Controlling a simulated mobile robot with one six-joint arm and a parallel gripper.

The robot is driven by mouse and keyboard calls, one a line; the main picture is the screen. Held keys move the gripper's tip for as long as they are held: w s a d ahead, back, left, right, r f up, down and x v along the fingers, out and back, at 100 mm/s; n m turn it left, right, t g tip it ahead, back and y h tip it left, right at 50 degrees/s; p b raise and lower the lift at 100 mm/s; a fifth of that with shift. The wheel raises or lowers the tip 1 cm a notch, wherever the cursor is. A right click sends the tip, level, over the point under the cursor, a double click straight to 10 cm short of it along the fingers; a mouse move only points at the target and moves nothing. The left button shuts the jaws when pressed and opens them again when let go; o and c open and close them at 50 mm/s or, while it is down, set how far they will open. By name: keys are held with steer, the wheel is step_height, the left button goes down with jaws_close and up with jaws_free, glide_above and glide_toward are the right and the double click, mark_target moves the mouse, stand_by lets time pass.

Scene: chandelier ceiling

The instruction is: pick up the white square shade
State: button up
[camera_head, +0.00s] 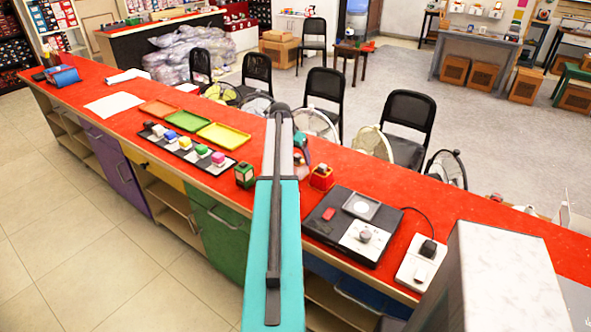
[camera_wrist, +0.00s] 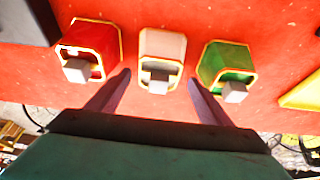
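The white square shade (camera_wrist: 163,45) stands on the red counter in the middle of the wrist view, with gold trim and a grey block on its near side. My gripper (camera_wrist: 158,78) is open, with one finger on each side of the shade's near end. I see no clear contact between the fingers and the shade. In the head view my arm hides the white shade and the gripper tips.
A red square shade (camera_wrist: 88,45) is close on the left and a green one (camera_wrist: 225,62) close on the right. On the red counter (camera_head: 180,90) are colored trays (camera_head: 187,120) and a black device (camera_head: 350,225). Chairs stand behind.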

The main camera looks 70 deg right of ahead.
steer(key=c, duration=1.4)
steer(key=shift+r, duration=0.15)
steer(key=shift+r+b, duration=1.3)
steer(key=shift+r, duration=3.6)
